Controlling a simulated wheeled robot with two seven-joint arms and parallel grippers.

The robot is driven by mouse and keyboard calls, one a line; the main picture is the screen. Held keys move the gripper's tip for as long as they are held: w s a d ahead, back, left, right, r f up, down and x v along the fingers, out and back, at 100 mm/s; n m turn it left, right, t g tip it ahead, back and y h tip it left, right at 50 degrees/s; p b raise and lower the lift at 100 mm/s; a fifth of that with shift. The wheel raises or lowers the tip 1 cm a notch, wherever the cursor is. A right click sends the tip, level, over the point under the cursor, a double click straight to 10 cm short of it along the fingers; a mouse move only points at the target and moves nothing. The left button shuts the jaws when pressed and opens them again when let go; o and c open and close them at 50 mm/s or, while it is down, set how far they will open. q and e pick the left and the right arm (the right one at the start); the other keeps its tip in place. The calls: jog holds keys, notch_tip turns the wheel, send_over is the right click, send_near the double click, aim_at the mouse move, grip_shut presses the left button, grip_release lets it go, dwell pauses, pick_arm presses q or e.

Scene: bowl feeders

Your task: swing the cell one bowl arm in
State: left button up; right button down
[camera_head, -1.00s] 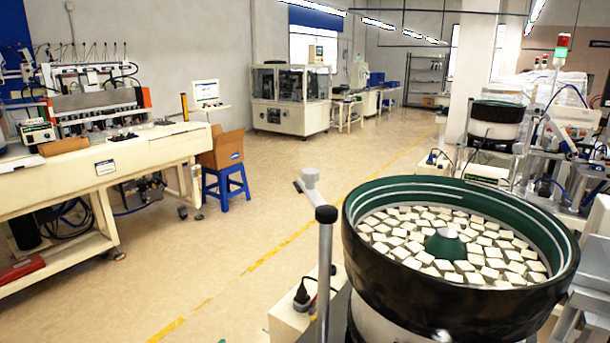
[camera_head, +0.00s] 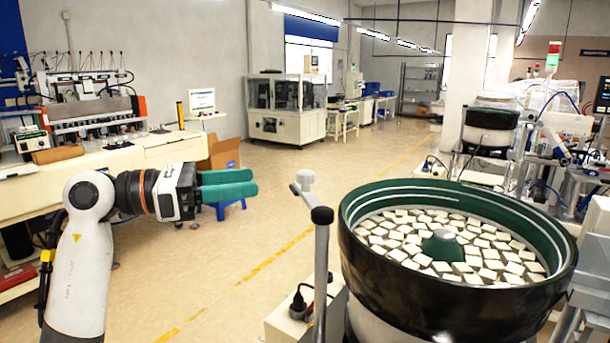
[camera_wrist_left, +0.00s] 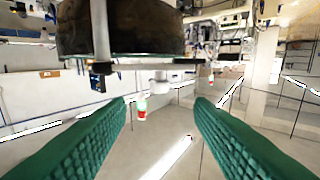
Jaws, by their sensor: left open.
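The bowl feeder (camera_head: 455,295), a black-sided bowl with a green inside, stands at the right of the head view, full of pale square parts. Beside its left side is a grey post (camera_head: 321,265) with a black cap; a pale bowl arm (camera_head: 307,189) reaches back-left from near its top and ends in a round knob. My left gripper (camera_head: 251,186), with green fingers, is left of the knob, apart from it, open and empty. The upside-down wrist view shows the knob (camera_wrist_left: 159,83) beyond my spread fingers (camera_wrist_left: 161,102). My right gripper is not in view.
A pale workbench (camera_head: 130,160) with a machine stands at the left, with a cardboard box (camera_head: 222,152) beside it. A small control box (camera_head: 288,322) sits below the post. A second bowl feeder (camera_head: 490,128) stands behind.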

aim_at(306, 172)
pick_arm(q)
jog(key=p+x, duration=0.3)
jog(key=x, duration=0.6)
jog(key=shift+w+d+r, duration=0.1)
jog(key=shift+d, duration=0.25)
jog(key=shift+w+d+p, duration=0.2)
jog(key=shift+d+p, duration=0.1)
jog(key=shift+d, duration=0.3)
jog(key=shift+c, duration=0.6)
grip_shut()
